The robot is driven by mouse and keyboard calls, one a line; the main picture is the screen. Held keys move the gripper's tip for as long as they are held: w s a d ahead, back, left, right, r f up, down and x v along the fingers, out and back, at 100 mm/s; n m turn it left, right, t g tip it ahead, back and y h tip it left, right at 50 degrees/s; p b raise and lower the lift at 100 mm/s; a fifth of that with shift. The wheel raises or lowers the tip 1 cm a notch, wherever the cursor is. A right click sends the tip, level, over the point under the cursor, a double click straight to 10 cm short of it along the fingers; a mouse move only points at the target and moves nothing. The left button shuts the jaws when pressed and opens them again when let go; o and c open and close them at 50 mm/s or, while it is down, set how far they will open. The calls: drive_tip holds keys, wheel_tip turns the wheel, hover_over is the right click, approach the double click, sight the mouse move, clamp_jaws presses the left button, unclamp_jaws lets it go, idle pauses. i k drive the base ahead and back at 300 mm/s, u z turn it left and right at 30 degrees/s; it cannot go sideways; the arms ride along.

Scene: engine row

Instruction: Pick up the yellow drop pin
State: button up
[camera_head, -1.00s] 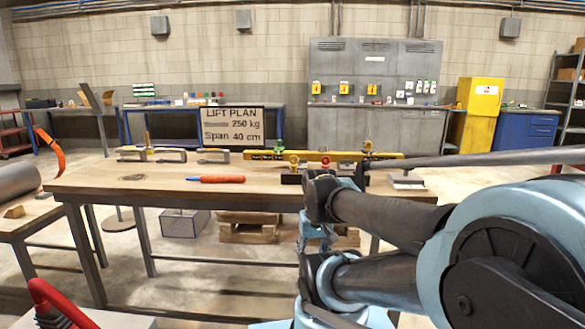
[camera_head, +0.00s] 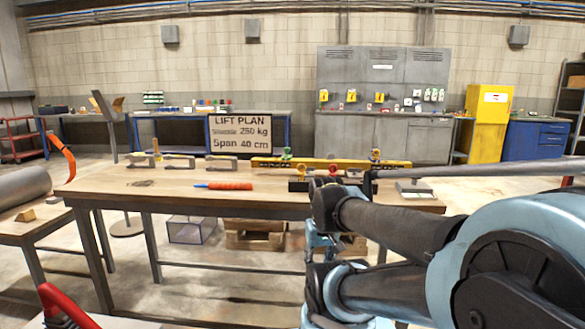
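A long yellow beam (camera_head: 345,163) lies along the back of the wooden workbench. A small upright piece with a yellow top (camera_head: 375,155) stands at its right end, and a green-topped piece (camera_head: 287,154) stands near its left end. In front of the beam, a small yellowish ring-shaped head (camera_head: 301,170) shows above a dark block (camera_head: 299,186), with a red head (camera_head: 333,169) to its right. These are too small to tell which is the yellow drop pin. My folded arm covers the bench's front right. I cannot make out my gripper's fingers.
An orange-handled tool (camera_head: 228,186) and several grey clamps (camera_head: 178,161) lie on the workbench (camera_head: 165,189). A sign (camera_head: 240,133) stands behind it. A side table with a grey cylinder (camera_head: 24,187) is at the left. The bench's front left top is mostly clear.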

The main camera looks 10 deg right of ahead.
sight(301, 173)
drive_tip(key=u, duration=1.55)
drive_tip(key=k, duration=2.45)
drive_tip(key=z, duration=0.8)
drive_tip(key=i, duration=1.7)
